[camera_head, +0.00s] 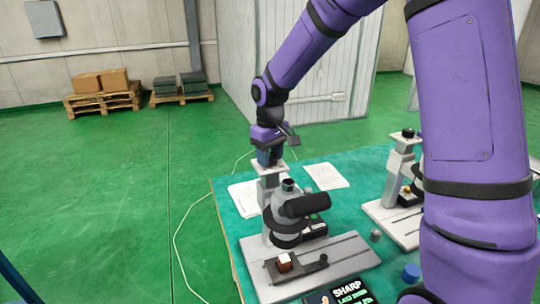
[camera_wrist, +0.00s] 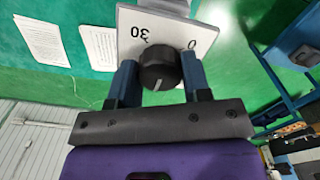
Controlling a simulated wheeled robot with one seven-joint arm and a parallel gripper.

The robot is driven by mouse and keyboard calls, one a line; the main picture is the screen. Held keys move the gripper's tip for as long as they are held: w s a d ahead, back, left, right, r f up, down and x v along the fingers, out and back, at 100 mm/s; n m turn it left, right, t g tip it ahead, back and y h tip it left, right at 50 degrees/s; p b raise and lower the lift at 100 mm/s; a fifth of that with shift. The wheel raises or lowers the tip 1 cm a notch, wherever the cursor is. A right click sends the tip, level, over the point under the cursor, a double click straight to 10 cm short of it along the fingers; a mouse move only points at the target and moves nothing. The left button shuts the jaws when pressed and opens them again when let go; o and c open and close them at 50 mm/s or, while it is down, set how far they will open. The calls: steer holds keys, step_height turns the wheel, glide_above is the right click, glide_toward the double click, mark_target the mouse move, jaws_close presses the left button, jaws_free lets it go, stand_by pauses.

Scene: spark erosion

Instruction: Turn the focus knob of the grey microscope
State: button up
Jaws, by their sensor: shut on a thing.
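The grey microscope (camera_head: 292,218) stands on a flat grey base at the near left of the green table. A pale dial plate (camera_head: 268,168) sits on top of its column. In the wrist view the dial plate (camera_wrist: 170,28) shows upside-down "30" and "0". The round black focus knob (camera_wrist: 159,68) stands out from the plate, with a light line pointing toward my gripper's palm. My gripper (camera_head: 268,158) reaches down to the plate from above. In the wrist view its blue fingers (camera_wrist: 158,74) are shut on the knob, one on each side. The knob is hidden in the head view.
A second, paler microscope (camera_head: 402,178) stands to the right. Paper sheets (camera_head: 325,176) lie behind the grey microscope. A dark SHARP card (camera_head: 342,294) and a blue cap (camera_head: 411,272) lie near the front. Pallets with boxes (camera_head: 103,92) stand far off; the left floor is clear.

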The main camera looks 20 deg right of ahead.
mark_target(271, 156)
steer(key=o, duration=0.9)
steer(key=shift+o, duration=0.2)
step_height(271, 156, up, 11)
steer(key=shift+f, duration=0.1)
steer(key=s+d+r+m+t, duration=0.15)
steer(key=s+r, duration=0.25)
steer(key=s, duration=0.4)
steer(key=s+d+r+m+t, duration=0.1)
steer(key=s+d+r, duration=0.1)
steer(key=s+r, duration=0.35)
steer(key=s+d+f+m+t, duration=0.1)
steer(key=s, duration=0.7)
steer(key=s+d+f+m+t, duration=0.1)
steer(key=s+d+f+t, duration=0.1)
steer(key=s, duration=0.7)
steer(key=shift+s+d, duration=0.2)
